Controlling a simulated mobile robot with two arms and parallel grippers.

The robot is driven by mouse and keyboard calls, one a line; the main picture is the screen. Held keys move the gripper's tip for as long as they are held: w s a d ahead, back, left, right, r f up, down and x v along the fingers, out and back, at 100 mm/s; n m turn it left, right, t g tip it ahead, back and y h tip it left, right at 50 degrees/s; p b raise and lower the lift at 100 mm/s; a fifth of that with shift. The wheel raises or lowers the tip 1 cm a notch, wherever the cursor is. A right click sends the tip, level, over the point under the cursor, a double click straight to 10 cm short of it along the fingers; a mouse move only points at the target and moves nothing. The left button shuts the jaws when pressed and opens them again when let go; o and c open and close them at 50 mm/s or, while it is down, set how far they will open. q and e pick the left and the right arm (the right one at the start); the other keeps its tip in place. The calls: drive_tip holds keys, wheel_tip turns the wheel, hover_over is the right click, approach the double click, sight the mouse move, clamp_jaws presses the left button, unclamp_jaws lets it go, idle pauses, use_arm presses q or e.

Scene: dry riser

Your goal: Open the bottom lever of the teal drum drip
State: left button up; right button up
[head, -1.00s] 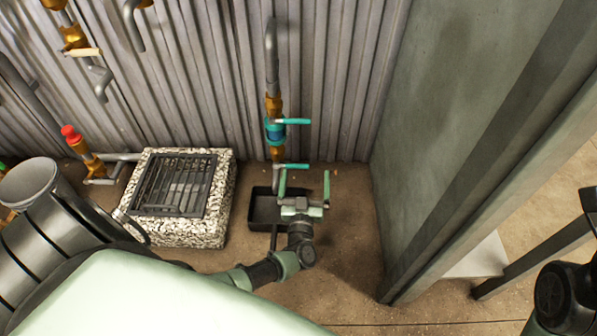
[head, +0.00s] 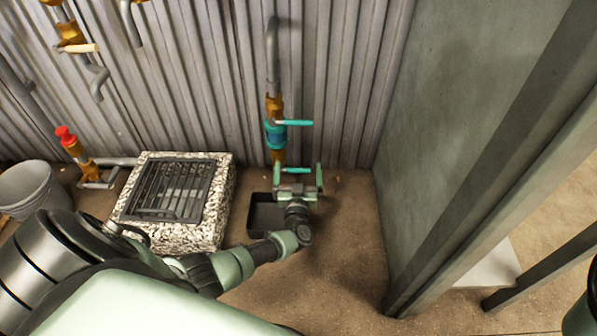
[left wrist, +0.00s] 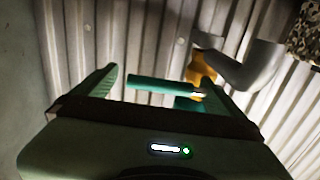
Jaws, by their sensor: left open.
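The teal drum (head: 275,135) sits on a vertical pipe with brass fittings against the corrugated wall. Its upper teal lever (head: 295,122) points right. The bottom teal lever (head: 296,170) also points right, crosswise to the pipe, low near the ground. My left gripper (head: 298,176) is open, with one finger on each side of the bottom lever. In the left wrist view the teal lever (left wrist: 160,85) lies across the gap between the open fingers, close to the right finger; I cannot tell whether they touch. My right gripper is not in view.
A black tray (head: 262,228) lies on the ground below the pipe. A stone-sided drain with a metal grate (head: 172,188) is to its left, and a grey bucket (head: 35,190) farther left. A green-grey wall panel (head: 450,100) stands at right. Bare ground lies between.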

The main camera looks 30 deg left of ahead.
use_arm(q)
drive_tip(key=c, duration=2)
